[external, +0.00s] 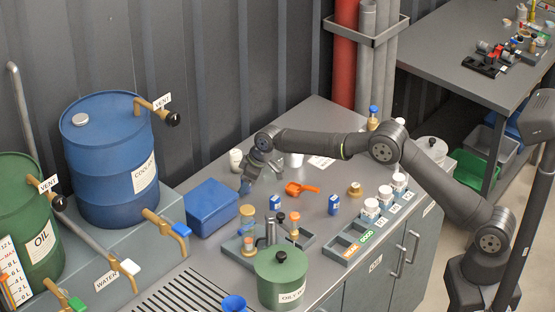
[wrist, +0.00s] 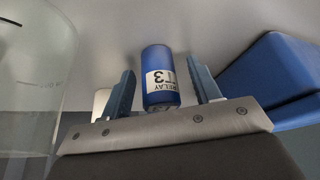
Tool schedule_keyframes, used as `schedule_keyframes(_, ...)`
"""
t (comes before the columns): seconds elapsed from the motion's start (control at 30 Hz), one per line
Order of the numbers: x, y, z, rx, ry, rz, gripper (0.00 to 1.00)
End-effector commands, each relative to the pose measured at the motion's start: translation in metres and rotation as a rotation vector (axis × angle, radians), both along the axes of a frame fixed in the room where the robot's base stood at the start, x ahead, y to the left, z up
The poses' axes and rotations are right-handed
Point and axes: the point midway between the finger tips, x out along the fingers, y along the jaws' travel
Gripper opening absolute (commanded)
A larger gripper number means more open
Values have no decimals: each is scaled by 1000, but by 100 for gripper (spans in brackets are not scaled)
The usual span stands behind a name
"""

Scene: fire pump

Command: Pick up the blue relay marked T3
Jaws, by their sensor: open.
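The blue relay marked T3 (wrist: 161,78) is a small blue cylinder with a white label. In the wrist view it appears between the two fingers of my gripper (wrist: 162,88), its lettering upside down. The fingers are apart, with a visible gap on each side of the relay. In the external view my gripper (external: 246,184) is low over the table, beside the blue box. A small blue patch shows at its fingertips there, too small to read.
The blue box (external: 211,207) is close to the gripper and fills the right of the wrist view (wrist: 285,75). A clear vessel (wrist: 38,85) is at the left of the wrist view. Two small blue labelled items (external: 275,202) (external: 334,205) and an orange tool (external: 300,189) lie right.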

Motion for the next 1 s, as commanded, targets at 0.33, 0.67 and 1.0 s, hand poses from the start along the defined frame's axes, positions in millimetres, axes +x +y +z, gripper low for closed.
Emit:
schedule_keyframes(0.33,0,0,0,0,0,0,8)
schedule_keyframes(0.67,0,0,18,2,-1,0,8)
schedule_keyframes(1.0,0,0,84,3,-1,-1,8)
